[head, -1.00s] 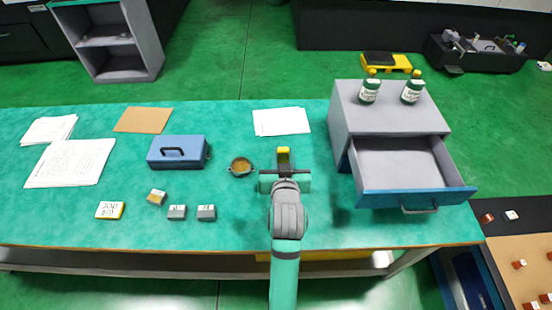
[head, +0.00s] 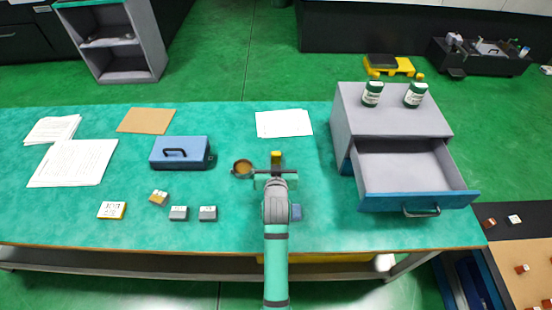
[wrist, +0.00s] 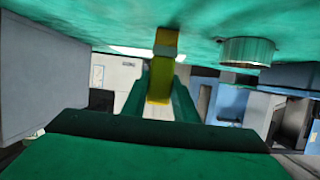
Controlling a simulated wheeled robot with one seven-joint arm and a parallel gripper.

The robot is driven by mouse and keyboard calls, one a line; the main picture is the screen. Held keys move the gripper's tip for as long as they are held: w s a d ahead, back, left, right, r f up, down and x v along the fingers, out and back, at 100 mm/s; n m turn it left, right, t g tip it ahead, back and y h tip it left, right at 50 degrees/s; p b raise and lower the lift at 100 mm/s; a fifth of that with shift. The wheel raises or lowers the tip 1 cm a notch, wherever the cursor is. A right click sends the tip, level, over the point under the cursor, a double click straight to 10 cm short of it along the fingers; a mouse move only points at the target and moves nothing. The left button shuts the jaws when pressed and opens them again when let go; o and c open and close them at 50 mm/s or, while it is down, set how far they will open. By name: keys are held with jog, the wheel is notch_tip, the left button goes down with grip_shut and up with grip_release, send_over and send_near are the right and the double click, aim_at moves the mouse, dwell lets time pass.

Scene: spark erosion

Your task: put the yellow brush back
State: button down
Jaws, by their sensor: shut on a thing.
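The yellow brush (head: 276,155) is between the fingers of my gripper (head: 276,167) over the far middle part of the green bench. In the wrist view the brush (wrist: 163,62) shows as a yellow bar, orange at one end, between the dark green fingers (wrist: 160,88). My gripper is shut on it. The brush is close to the bench top, but I cannot tell if it touches. A small round dish (head: 242,167) with brownish contents stands just left of my gripper; its metal side shows in the wrist view (wrist: 247,52).
A grey cabinet (head: 390,120) with an open, empty drawer (head: 410,170) stands right, two jars on top. A blue box (head: 180,153), several small blocks and papers lie left. A white sheet (head: 284,124) lies behind my gripper. A blue block (head: 296,212) sits beside my arm.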

jog(key=shift+f, duration=0.15)
jog(key=c, duration=1.4)
grip_release()
